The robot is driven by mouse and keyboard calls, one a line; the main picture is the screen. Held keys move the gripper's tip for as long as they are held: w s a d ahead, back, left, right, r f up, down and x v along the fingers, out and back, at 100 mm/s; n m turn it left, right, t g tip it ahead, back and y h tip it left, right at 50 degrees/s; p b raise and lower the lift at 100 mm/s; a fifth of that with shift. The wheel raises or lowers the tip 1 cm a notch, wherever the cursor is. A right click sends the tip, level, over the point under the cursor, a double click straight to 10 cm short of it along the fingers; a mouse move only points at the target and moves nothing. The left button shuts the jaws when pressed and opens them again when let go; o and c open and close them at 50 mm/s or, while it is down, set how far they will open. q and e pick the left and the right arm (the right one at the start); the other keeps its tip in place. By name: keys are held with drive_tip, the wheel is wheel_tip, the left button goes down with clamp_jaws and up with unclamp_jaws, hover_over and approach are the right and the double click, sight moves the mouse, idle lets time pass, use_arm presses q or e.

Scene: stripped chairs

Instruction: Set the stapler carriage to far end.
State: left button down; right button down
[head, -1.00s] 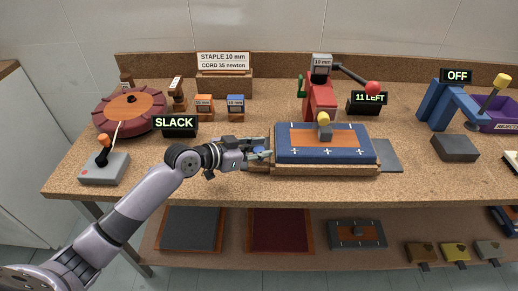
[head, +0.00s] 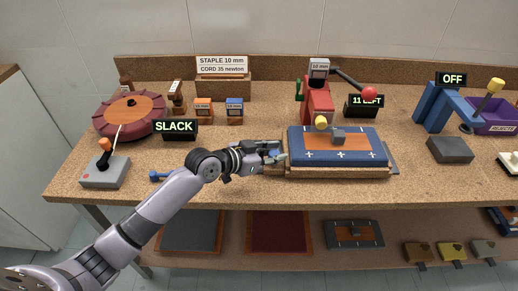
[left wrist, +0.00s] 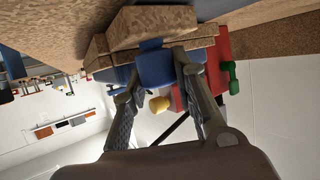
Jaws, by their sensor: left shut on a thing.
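The stapler carriage (head: 385,173) is a wooden sled on the bench, bearing a blue pad (head: 304,156) with white crosses, an orange-brown panel and a grey block (head: 338,137). The red stapler (head: 318,100), with a "10 mm" label, stands behind it. My left gripper (head: 278,155) is at the carriage's left end. In the left wrist view its fingers (left wrist: 156,66) are shut on a blue piece (left wrist: 158,72) beside wooden blocks. I take this piece as the carriage handle; its join is hidden. My right gripper is not in view.
A SLACK sign (head: 174,127), a joystick box (head: 105,165) and a dark red turntable (head: 130,115) are on the left. A grey block (head: 450,150) and blue machine (head: 432,105) marked OFF stand right of the carriage. Bench between carriage and grey block is mostly clear.

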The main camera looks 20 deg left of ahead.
sight(291, 154)
use_arm(q)
drive_tip(key=d, duration=0.2)
drive_tip(key=w+d, duration=0.1)
drive_tip(key=d, duration=0.1)
drive_tip(key=shift+w+d+r+p, duration=0.1)
drive_tip(key=shift+d+p, duration=0.25)
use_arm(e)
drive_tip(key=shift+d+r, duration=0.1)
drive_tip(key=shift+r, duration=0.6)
use_arm(q)
drive_tip(key=c, duration=1.8)
unclamp_jaws()
drive_tip(key=shift+o, duration=1.2)
drive_tip(key=shift+w+d, duration=0.1)
drive_tip(key=shift+d, duration=0.05)
drive_tip(key=shift+s+a, duration=0.2)
drive_tip(key=shift+a, duration=0.1)
drive_tip(key=v, duration=1.1)
drive_tip(key=shift+s+r, duration=0.15)
drive_tip(key=shift+r, duration=0.05)
